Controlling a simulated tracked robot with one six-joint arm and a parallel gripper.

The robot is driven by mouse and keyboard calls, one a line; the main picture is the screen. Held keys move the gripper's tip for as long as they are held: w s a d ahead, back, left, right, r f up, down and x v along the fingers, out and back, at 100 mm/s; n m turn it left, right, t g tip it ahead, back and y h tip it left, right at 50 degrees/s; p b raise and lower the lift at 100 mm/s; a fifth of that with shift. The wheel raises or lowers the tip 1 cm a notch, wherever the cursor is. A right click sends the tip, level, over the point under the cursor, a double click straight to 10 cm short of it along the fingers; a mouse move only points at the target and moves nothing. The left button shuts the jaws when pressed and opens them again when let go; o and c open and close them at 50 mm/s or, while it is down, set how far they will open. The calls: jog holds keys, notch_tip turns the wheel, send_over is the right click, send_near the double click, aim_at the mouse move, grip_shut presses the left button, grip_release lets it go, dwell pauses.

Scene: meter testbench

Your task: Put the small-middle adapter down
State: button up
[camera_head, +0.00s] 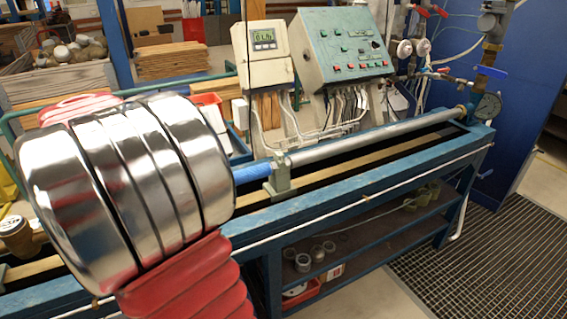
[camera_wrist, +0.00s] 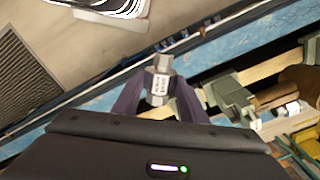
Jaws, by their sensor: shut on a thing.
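In the wrist view, my gripper (camera_wrist: 159,92) is shut on a small grey metal adapter (camera_wrist: 160,67) with a white printed label on its middle. The dark fingers press it from both sides. It is held over the blue front edge of the bench (camera_wrist: 60,127), and I cannot tell its height above it. In the head view, the gripper and the adapter are hidden behind my silver and red arm.
A grey-green clamp (camera_wrist: 233,96) stands on the bench right of the gripper. A small labelled metal piece (camera_wrist: 290,110) lies farther right. A long grey pipe (camera_head: 365,138) runs along the bench below a control box (camera_head: 340,45). A brown fitting (camera_head: 17,236) is at far left.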

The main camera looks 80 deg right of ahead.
jog(key=w+a+f+n, duration=0.4)
jog(key=w+a+n, duration=0.1)
jog(key=a, duration=0.3)
jog(key=w+a+f+n, duration=0.4)
jog(key=w+a+n, duration=0.1)
jog(key=a, duration=0.3)
jog(key=w+a+f+n, duration=0.5)
jog(key=a+n, duration=0.1)
jog(key=a, duration=0.2)
jog(key=shift+n, duration=0.4)
jog(key=shift+s, duration=0.15)
